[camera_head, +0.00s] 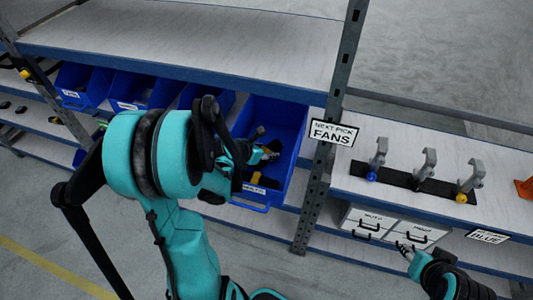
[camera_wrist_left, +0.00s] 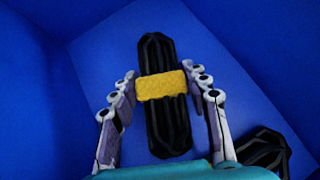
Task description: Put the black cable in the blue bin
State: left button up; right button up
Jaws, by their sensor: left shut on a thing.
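A black cable bundle with a yellow band (camera_wrist_left: 162,86) lies between the fingers of my left gripper (camera_wrist_left: 162,80) in the left wrist view. The fingertips close on it at the yellow band, inside blue walls. In the head view my left gripper (camera_head: 268,151) reaches down into the large blue bin (camera_head: 285,112), partly hidden by my arm. Another black bundle (camera_wrist_left: 264,152) lies at the lower right of the wrist view. My right gripper (camera_head: 405,249) is at the lower right of the head view, by the white drawers; its jaw opening is unclear.
More blue bins (camera_head: 83,84) stand in a row to the left under the upper shelf (camera_head: 190,40). A metal post (camera_head: 322,160) is just right of the large bin. Hooks (camera_head: 424,165) and white drawers (camera_head: 370,222) are at right.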

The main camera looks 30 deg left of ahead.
pick_arm(q)
jog(key=shift+f, duration=0.15)
jog(key=o, duration=1.4)
jog(key=shift+o, duration=0.2)
